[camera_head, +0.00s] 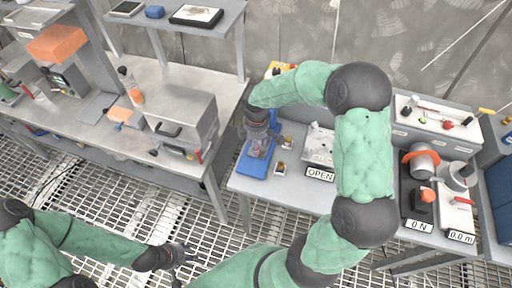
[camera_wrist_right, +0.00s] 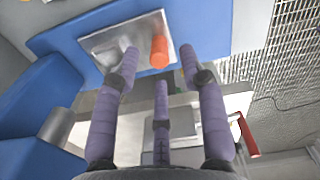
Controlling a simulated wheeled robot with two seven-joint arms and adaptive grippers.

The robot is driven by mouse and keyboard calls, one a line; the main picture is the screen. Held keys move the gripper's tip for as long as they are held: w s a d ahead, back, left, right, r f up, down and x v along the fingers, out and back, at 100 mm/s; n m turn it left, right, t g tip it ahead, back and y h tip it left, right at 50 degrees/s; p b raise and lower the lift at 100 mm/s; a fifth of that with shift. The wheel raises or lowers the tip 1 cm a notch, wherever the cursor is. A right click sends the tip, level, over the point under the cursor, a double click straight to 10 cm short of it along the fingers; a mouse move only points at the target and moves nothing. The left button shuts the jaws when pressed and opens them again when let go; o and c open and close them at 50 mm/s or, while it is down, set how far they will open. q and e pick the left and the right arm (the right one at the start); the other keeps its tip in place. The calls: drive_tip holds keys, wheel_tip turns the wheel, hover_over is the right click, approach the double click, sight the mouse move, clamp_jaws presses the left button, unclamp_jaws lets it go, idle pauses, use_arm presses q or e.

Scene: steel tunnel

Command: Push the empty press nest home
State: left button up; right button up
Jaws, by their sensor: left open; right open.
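The blue press (camera_head: 256,163) stands on the middle bench, partly hidden by my right gripper (camera_head: 262,132). In the right wrist view its blue body (camera_wrist_right: 85,25) carries a grey metal plate (camera_wrist_right: 128,42), which looks like the nest, with an orange knob (camera_wrist_right: 159,52) on it. My right gripper, also in the right wrist view (camera_wrist_right: 160,65), is open, its purple fingers spread around the knob's near side. My left gripper (camera_head: 180,256) is open and empty over the floor grating, away from the press.
A grey device (camera_head: 319,147) with an OPEN sign (camera_head: 320,174) stands right of the press, near my right arm. Small brass-coloured parts (camera_head: 280,168) lie between them. A steel bench (camera_head: 120,135) with a metal box (camera_head: 185,118) is at left; gauges (camera_head: 420,205) are at right.

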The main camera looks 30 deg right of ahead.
wheel_tip(320, 180, up, 9)
idle(0.3)
drive_tip(key=shift+f, duration=0.1)
